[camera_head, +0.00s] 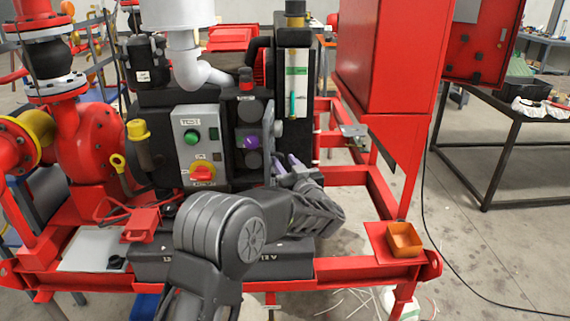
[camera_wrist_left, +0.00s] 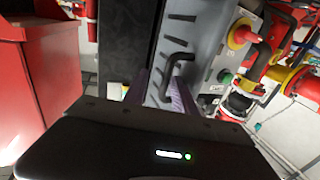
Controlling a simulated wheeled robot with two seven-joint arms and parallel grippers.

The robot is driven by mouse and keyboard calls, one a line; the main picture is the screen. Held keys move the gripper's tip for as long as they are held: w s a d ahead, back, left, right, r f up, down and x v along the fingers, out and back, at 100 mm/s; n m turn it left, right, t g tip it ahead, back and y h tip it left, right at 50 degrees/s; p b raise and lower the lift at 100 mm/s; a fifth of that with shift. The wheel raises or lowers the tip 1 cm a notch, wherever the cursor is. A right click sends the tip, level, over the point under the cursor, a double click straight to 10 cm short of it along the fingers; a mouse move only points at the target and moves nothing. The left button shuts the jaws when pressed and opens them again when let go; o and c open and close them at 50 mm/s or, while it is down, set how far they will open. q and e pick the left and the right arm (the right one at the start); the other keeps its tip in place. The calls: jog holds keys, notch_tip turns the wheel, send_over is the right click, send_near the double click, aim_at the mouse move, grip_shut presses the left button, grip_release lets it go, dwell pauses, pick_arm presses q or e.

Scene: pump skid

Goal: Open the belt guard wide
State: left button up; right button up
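The belt guard (camera_head: 268,140) is a grey panel, seen nearly edge-on in the head view, standing out from the dark housing with the round pulleys (camera_head: 250,142). In the left wrist view the grey guard panel (camera_wrist_left: 206,50) carries a black bar handle (camera_wrist_left: 178,65). My left gripper (camera_head: 284,162) is at the guard's lower right side. In the left wrist view its two purple-grey fingers (camera_wrist_left: 160,88) are apart, with the handle's lower end showing between them. Whether they touch the handle I cannot tell. My right gripper is not in view.
A grey control box (camera_head: 199,147) with green and red knobs is left of the guard. A tall red cabinet (camera_head: 380,55) stands to the right. An orange bin (camera_head: 404,239) sits on the red frame at the right. A dark table (camera_head: 510,115) stands further right.

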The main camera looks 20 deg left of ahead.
pick_arm(q)
jog(key=b+v, duration=0.1)
jog(key=v, duration=0.6)
jog(key=shift+s+d, duration=0.25)
jog(key=shift+s, duration=0.05)
